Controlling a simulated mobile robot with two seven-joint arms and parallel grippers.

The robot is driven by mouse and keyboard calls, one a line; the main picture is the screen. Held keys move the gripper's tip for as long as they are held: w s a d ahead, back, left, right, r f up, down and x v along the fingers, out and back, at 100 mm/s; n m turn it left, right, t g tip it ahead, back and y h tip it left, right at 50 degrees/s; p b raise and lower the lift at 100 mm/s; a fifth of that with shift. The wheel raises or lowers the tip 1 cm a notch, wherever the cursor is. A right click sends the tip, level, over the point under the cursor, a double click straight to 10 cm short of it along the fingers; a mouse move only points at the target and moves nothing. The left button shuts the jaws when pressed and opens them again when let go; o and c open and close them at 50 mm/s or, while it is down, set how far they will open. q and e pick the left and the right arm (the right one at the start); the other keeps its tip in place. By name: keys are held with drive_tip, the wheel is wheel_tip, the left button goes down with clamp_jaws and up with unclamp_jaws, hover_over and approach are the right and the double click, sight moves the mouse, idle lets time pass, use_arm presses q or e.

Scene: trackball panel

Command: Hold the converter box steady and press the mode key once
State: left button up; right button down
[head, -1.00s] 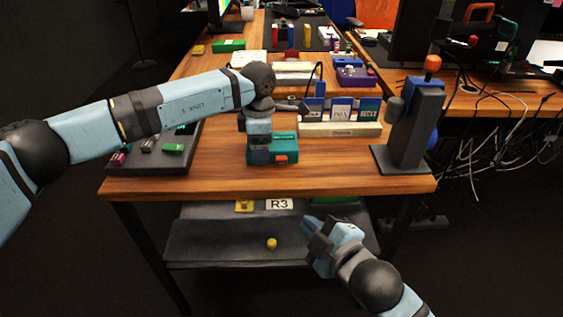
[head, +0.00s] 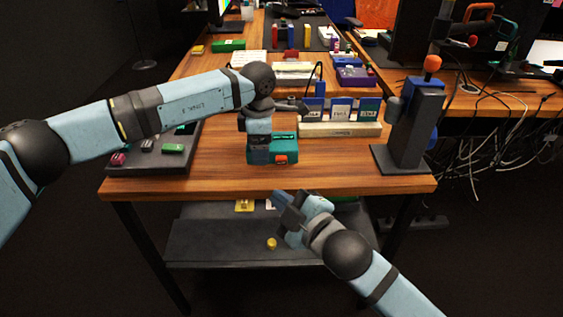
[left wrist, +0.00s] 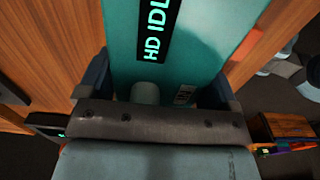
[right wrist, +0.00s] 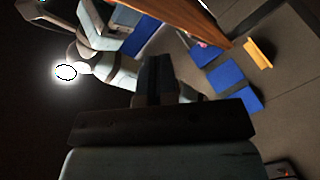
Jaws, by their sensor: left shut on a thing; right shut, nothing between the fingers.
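The teal converter box (head: 286,143) stands near the front edge of the wooden table, with an orange key (head: 281,159) on its front. My left gripper (head: 258,152) is shut on the box from above. In the left wrist view, the box (left wrist: 205,30) fills the space between the fingers, and a lit display (left wrist: 157,30) reads "HD IDL", cut off by the frame. A pale round knob (left wrist: 145,93) shows below it. I cannot tell which part is the mode key. My right gripper (head: 285,205) is shut and empty, in front of and below the table edge, apart from the box.
A cream block (head: 340,130) with labelled cards lies behind the box. A dark stand with an orange knob (head: 432,63) is at the right. A dark tray (head: 125,165) with small blocks is at the left. A lower shelf (head: 215,240) holds a yellow piece (head: 271,243).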

sight(281, 181)
drive_tip(key=w, duration=0.7)
drive_tip(key=shift+w, duration=0.15)
drive_tip(key=shift+w, duration=0.1)
idle(1.8)
drive_tip(key=shift+w, duration=0.15)
drive_tip(key=shift+w+r, duration=0.1)
drive_tip(key=shift+r, duration=0.05)
drive_tip(key=shift+w+d+r, duration=0.3)
drive_tip(key=shift+w+r, duration=0.2)
drive_tip(key=shift+w, duration=0.1)
idle(1.3)
drive_tip(key=shift+s, duration=0.15)
idle(0.3)
drive_tip(key=shift+s+a+f, duration=0.25)
drive_tip(key=shift+s+f, duration=0.2)
drive_tip(key=shift+s, duration=0.15)
drive_tip(key=s, duration=0.2)
drive_tip(key=shift+s, duration=0.35)
drive_tip(key=shift+s+f, duration=0.15)
drive_tip(key=shift+s, duration=0.35)
